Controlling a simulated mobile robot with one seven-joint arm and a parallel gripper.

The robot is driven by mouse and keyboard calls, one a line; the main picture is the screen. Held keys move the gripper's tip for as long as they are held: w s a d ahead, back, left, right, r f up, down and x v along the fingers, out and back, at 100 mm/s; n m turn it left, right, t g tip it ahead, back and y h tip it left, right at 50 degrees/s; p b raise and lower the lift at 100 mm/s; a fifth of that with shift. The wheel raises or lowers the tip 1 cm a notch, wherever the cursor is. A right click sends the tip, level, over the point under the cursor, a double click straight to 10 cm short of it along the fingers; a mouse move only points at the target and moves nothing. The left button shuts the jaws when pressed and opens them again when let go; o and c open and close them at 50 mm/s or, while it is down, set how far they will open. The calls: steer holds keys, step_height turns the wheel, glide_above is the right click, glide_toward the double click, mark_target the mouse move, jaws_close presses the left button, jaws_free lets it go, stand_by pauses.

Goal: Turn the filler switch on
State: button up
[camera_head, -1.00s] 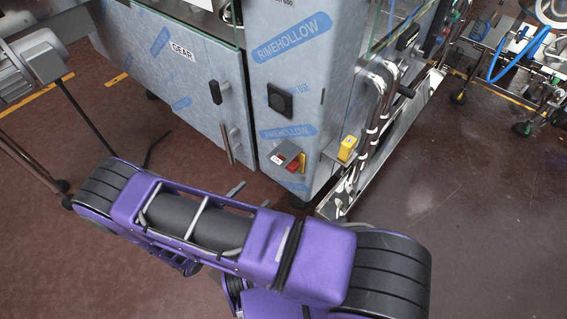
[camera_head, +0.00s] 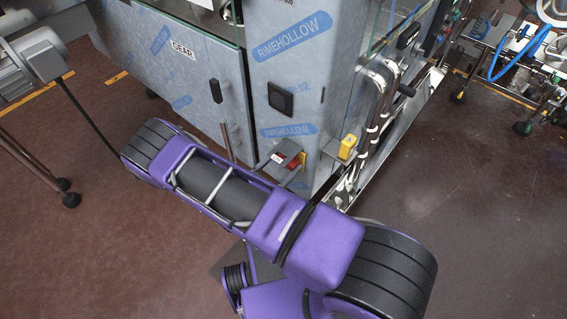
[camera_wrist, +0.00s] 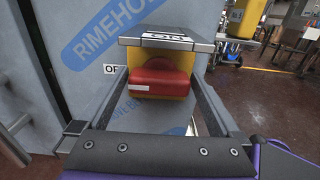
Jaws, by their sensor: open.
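The filler switch is a red handle (camera_wrist: 160,80) on a yellow base (camera_wrist: 203,64), under a grey plate (camera_wrist: 170,38) with a white ON label, in the wrist view. An OF label, partly hidden, sits on the panel left of it. The switch (camera_head: 278,158) also shows small on the cabinet corner in the head view. My gripper (camera_wrist: 160,76) is open, with one finger on each side of the red handle. The fingers look very close to its sides; I cannot tell whether they touch. In the head view my gripper (camera_head: 276,168) is partly hidden by my arm.
The film-covered cabinet (camera_head: 200,85) stands directly behind the switch, with a black door handle (camera_head: 215,91). A yellow box (camera_head: 347,147) on a bracket and shiny pipes (camera_head: 378,105) are just to the right. Open floor (camera_head: 490,210) lies at the right.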

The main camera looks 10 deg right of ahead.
steer(key=c, duration=1)
steer(key=shift+m, duration=0.4)
steer(key=shift+s+d+f+m+b, duration=0.15)
steer(key=shift+m+b, duration=0.45)
steer(key=shift+m, duration=3.65)
steer(key=shift+s+a+f+m+b, duration=0.15)
steer(key=shift+m+b, duration=0.4)
steer(key=shift+m, duration=3.7)
steer(key=shift+d, duration=0.1)
steer(key=o, duration=1)
